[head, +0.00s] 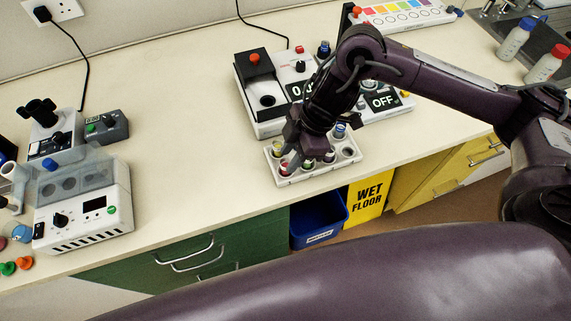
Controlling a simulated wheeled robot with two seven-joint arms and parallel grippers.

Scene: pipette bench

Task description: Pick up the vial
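A white rack (318,172) with round wells stands near the front edge of the bench. Several small vials with coloured caps sit in it: a blue-capped vial (340,131) at the back, a yellow one (278,148) at the left, a red one (284,168) at the front left, and a green one (308,164). My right gripper (297,160) points down over the left part of the rack, its fingertips among the vials. The gripper hides part of the rack, and I cannot tell whether it holds a vial. My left gripper is out of view.
Behind the rack stands a device (266,77) with displays, one reading OFF. A white instrument (84,212) stands at the left. A blue bin (318,218) and a yellow WET FLOOR sign (369,197) are below the edge. The bench between instrument and rack is clear.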

